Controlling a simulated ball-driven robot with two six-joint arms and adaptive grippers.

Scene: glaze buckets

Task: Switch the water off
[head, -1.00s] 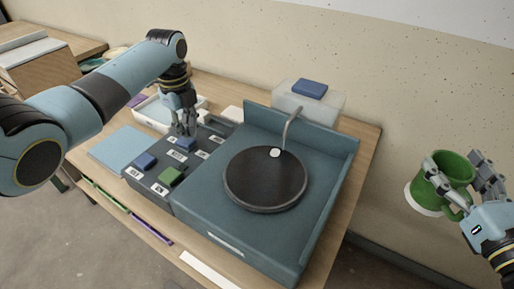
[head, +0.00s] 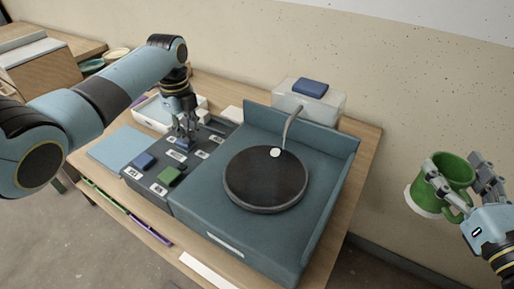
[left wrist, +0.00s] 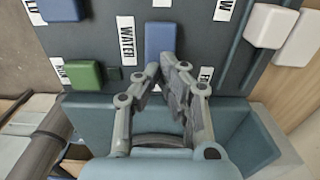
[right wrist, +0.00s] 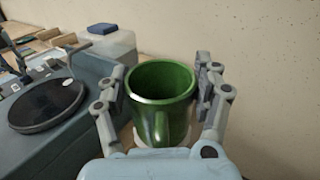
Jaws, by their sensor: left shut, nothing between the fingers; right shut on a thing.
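A dark control panel (head: 205,165) carries several coloured switches with white labels. In the left wrist view, a blue switch (left wrist: 160,40) sits beside a label reading WATER (left wrist: 127,40). It also shows in the head view (head: 177,156). My left gripper (head: 186,145) is shut and empty, its fingertips at the near end of this blue switch; I cannot tell whether they touch it. A thin spout (head: 290,124) stands over the dark round wheel (head: 265,180), with a small white spot below it. My right gripper (right wrist: 165,85) is shut on a green mug (right wrist: 160,95), held off to the right.
Another blue switch (head: 144,160) and a green switch (head: 170,176) sit near the panel's front edge. A clear box (head: 308,102) with a blue block on it stands behind the wheel basin. A light blue sheet (head: 120,147) lies left of the panel.

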